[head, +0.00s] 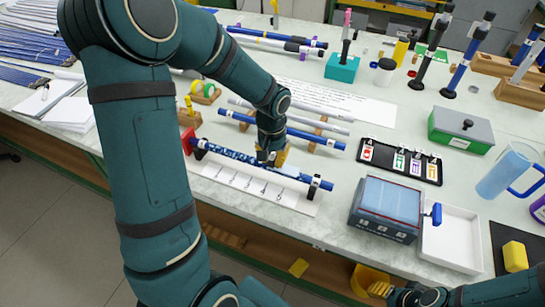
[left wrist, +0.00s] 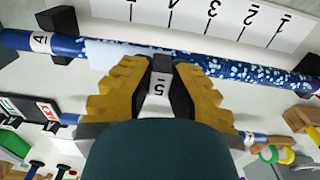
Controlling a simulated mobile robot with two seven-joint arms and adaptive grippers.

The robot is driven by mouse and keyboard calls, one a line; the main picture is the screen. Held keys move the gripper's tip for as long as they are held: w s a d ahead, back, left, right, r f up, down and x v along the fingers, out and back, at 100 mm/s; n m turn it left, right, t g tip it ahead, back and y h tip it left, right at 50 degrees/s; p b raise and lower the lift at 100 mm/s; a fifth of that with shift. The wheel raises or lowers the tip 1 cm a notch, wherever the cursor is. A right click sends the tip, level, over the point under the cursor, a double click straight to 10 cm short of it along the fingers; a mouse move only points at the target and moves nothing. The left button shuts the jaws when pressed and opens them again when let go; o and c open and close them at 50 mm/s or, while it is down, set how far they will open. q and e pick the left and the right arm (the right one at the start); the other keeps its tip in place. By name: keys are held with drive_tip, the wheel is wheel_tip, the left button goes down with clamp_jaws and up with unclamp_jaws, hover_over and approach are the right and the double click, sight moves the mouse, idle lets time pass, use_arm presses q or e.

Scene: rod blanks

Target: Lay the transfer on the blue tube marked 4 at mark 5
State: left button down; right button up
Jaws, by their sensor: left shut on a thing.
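The blue tube marked 4 (head: 235,155) lies across the black holders of a stand, beside a white strip of numbered marks (head: 240,183). In the left wrist view the tube (left wrist: 55,44) has its "4" label at the left, a pale patch (left wrist: 108,52) left of middle and white speckles to the right. My left gripper (head: 271,158), also in the left wrist view (left wrist: 160,78), is at the tube. Its yellow fingers are shut on a dark clip with a white label reading 5 (left wrist: 157,86). My right gripper (head: 371,281) is low at the bottom right.
A black tray (head: 375,165) holds several clips with coloured labels. A blue-grey box (head: 385,208) and a white tray (head: 450,235) stand to the right. More tubes (head: 300,131) lie on a rack behind. The front table edge is close to the stand.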

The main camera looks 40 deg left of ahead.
use_arm(q)
drive_tip(key=shift+r+p, duration=2.7)
drive_tip(key=shift+r, duration=0.85)
drive_tip(key=shift+d+f, duration=0.1)
drive_tip(key=shift+f, duration=0.05)
